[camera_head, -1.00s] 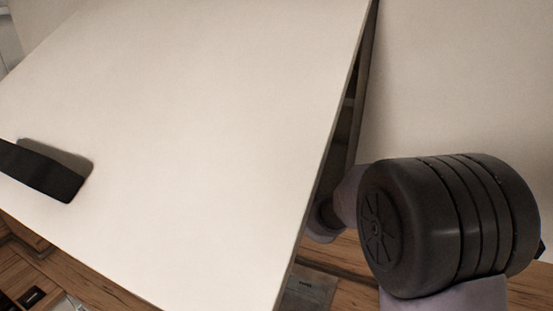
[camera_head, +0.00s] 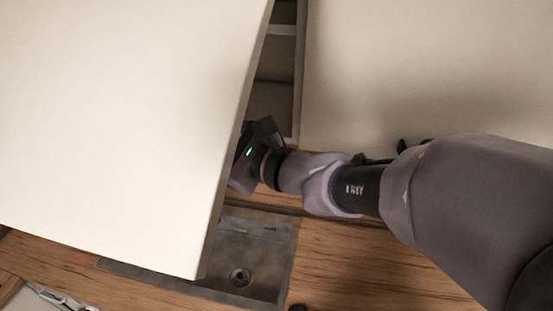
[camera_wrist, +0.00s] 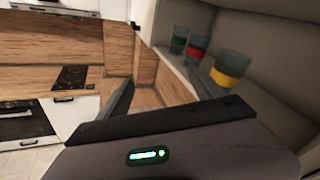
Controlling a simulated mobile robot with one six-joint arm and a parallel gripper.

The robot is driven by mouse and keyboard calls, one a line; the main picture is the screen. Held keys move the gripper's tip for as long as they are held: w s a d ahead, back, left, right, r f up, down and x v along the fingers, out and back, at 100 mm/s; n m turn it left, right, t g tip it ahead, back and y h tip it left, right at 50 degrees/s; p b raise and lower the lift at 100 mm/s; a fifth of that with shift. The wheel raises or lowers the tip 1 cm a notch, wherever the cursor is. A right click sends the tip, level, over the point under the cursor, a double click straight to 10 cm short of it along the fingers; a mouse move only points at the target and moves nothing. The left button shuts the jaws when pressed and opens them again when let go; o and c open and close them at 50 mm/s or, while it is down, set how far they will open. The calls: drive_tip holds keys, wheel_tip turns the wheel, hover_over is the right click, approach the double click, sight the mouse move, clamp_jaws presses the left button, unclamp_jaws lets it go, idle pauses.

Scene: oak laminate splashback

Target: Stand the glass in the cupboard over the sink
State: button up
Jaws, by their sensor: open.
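The yellow-banded glass is nearest my gripper (camera_wrist: 160,118), whose dark edge crosses the foreground. I cannot tell which glass the task means. In the head view, the cupboard (camera_head: 278,62) is open behind its large pale door (camera_head: 110,120). My gripper (camera_head: 252,150) is at the opening, partly hidden by the door's edge. It is open, and I see nothing held in it.
The grey sink (camera_head: 255,245) lies below the cupboard in the wooden worktop (camera_head: 350,260). The door fills the left of the head view. A closed pale panel (camera_head: 420,70) is to the right. A hob (camera_wrist: 72,76) and an oven (camera_wrist: 18,122) show in the wrist view.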

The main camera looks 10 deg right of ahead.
drive_tip(key=s+f+n+g+h, duration=0.1)
drive_tip(key=s+f+n+g, duration=0.15)
drive_tip(key=s+n, duration=0.35)
drive_tip(key=s+f+n+g+h, duration=0.1)
drive_tip(key=s+f+n+g, duration=0.2)
drive_tip(key=s, duration=0.6)
drive_tip(key=s+d+f+n+h, duration=0.2)
drive_tip(key=s+d+n+h, duration=0.1)
drive_tip(key=d, duration=0.4)
drive_tip(key=s+d+f+n+h, duration=0.2)
drive_tip(key=s+d+n+h, duration=0.1)
drive_tip(key=d, duration=0.4)
drive_tip(key=n+h, duration=0.1)
drive_tip(key=n, duration=0.1)
drive_tip(key=shift+s+f+n+h, duration=0.2)
drive_tip(key=shift+s+n+h, duration=0.1)
drive_tip(key=shift+h, duration=0.1)
